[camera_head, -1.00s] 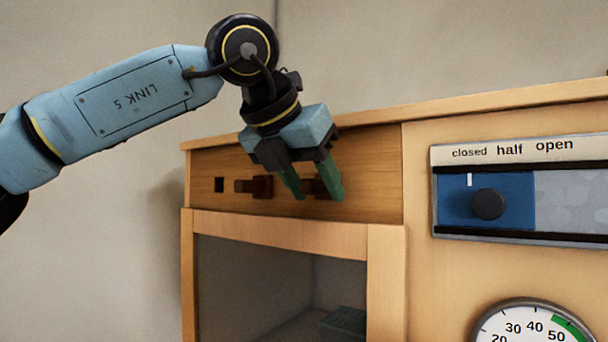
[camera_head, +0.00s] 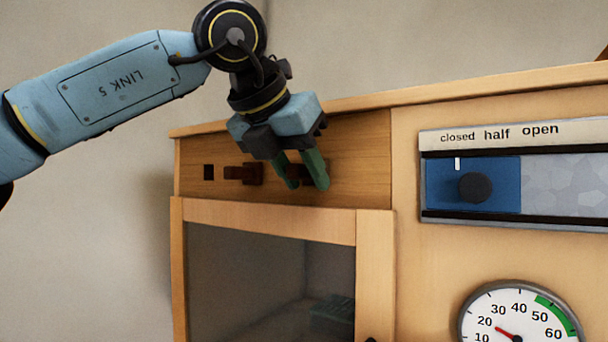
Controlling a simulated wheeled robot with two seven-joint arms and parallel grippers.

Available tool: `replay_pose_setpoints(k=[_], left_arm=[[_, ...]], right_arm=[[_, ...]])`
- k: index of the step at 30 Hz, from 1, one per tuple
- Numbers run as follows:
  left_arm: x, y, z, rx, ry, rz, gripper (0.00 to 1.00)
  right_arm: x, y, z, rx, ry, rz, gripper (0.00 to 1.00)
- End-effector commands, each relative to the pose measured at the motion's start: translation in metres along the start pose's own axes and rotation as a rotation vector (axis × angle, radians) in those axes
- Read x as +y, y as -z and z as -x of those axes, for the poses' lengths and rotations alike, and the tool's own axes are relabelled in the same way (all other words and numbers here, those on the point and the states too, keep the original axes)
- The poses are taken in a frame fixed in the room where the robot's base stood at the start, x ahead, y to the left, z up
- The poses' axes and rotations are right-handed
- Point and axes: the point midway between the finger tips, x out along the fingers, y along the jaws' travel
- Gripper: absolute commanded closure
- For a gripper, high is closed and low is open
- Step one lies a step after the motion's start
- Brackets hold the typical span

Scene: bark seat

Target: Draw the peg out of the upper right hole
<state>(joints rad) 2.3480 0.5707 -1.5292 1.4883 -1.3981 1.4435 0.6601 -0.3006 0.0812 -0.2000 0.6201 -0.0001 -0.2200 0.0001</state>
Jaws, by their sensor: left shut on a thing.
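My left gripper (camera_head: 307,184) reaches down from above to the wooden strip at the top of the cabinet. Its two green fingers are shut on the right-hand peg (camera_head: 299,173), a dark reddish-brown piece at the right hole. The fingers hide much of this peg, and its hole cannot be made out. A second reddish-brown peg (camera_head: 243,174) sticks out of the strip just left of the fingers. An empty dark square hole (camera_head: 209,172) lies farther left. My right gripper is not in view.
Below the strip is a framed glass door (camera_head: 270,275) with a dark green item behind it. To the right are a blue slider panel (camera_head: 437,190) with a black knob, at closed, and a round gauge (camera_head: 518,318). The wall above the cabinet is clear.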

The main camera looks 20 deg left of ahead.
Motion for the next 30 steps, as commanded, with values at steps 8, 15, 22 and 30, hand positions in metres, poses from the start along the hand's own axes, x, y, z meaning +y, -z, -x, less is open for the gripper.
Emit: replay_pose_setpoints(k=[8,15,22,30], left_arm=[[0.0,0.011,0.009,-0.002,0.0,-0.001,0.92],[0.0,0.02,0.018,-0.001,0.0,0.001,0.92],[0.0,0.028,0.026,0.0,0.0,-0.001,0.92],[0.0,0.038,0.035,-0.001,0.0,-0.001,0.92]], right_arm=[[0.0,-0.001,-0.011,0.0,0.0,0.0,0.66],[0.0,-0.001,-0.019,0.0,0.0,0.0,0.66],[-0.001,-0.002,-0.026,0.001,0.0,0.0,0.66],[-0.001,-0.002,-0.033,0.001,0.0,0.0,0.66]])
